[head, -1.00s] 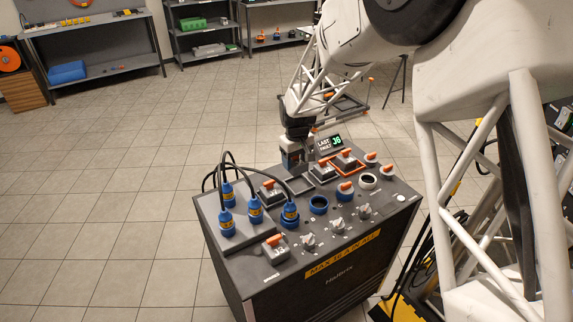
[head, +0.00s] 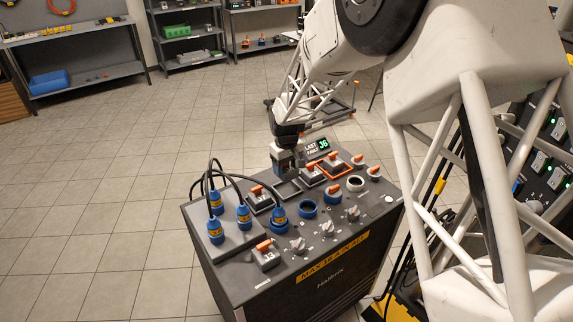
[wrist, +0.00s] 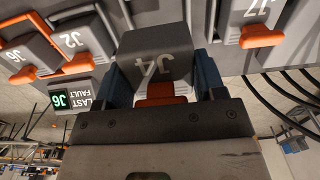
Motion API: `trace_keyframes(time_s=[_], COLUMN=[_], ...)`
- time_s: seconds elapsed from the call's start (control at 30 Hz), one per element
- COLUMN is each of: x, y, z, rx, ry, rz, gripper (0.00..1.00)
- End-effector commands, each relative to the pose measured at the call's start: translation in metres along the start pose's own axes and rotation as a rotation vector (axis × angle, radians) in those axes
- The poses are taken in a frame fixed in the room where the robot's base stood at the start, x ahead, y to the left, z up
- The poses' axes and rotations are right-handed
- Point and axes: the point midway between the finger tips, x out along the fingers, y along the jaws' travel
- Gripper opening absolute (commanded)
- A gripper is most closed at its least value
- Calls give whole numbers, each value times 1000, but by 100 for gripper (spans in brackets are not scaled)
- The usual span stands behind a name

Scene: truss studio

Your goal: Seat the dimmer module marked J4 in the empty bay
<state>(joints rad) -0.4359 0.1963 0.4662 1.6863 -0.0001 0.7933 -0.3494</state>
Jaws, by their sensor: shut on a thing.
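My gripper (head: 287,163) is shut on the grey module marked J4 (wrist: 158,60), which has an orange lever (wrist: 163,94). In the wrist view, the blue fingers press its two sides and the label appears upside down. In the head view, my gripper is at the far edge of the sloping black console, pointing down, and mostly hides J4. The empty bay (head: 287,189), a dark rectangular recess with a pale rim, lies just on the near side of my gripper, between two modules. I cannot tell how high J4 is above the panel.
J7 (wrist: 263,15) and J2 (wrist: 75,38) flank J4 in the wrist view. Blue cable plugs (head: 243,217) rise at the left. J3 (head: 266,256) sits at the front, near several knobs.

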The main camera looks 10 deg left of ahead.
Motion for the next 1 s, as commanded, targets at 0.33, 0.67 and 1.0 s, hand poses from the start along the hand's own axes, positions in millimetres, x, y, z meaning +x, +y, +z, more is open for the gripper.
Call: trace_keyframes(time_s=[0.33, 0.67, 1.0], x=[28, 47, 51], y=[0, 0, 0], z=[0, 0, 0], rx=[0, 0, 0], ry=[0, 0, 1], rz=[0, 0, 0], gripper=[31, 31, 31])
